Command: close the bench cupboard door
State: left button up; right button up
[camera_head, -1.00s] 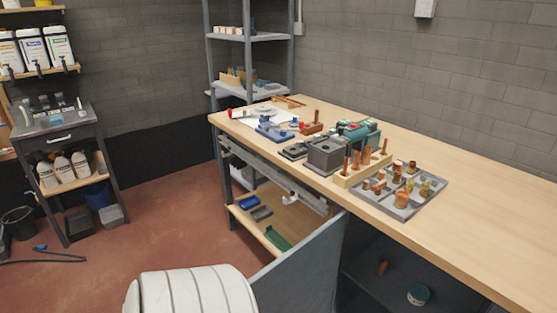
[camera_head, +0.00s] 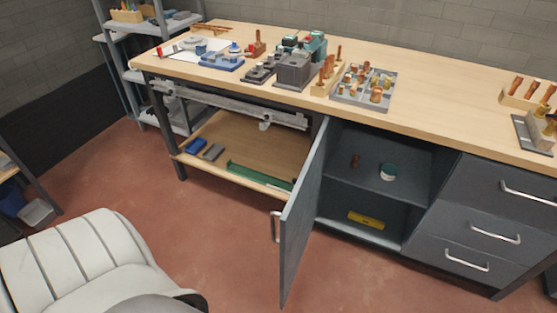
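The bench cupboard door (camera_head: 304,219) is a grey panel standing wide open, swung out toward me from the left side of the cupboard opening. Its metal handle (camera_head: 275,227) is on the door's left face near the free edge. A yellow level (camera_head: 366,220) lies on the cupboard floor. Neither gripper is in view.
The wooden bench top (camera_head: 430,115) carries a vise, a grey parts tray (camera_head: 345,97) and copper fittings. Drawers (camera_head: 480,225) stand right of the cupboard. An open lower shelf (camera_head: 225,150) lies left of the door. The red floor (camera_head: 215,235) before the bench is clear.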

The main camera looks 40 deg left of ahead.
aim_at(297, 220)
jog(key=i+j, duration=0.1)
jog(key=j, duration=0.9)
jog(key=i+j, duration=0.1)
jog(key=j, duration=0.9)
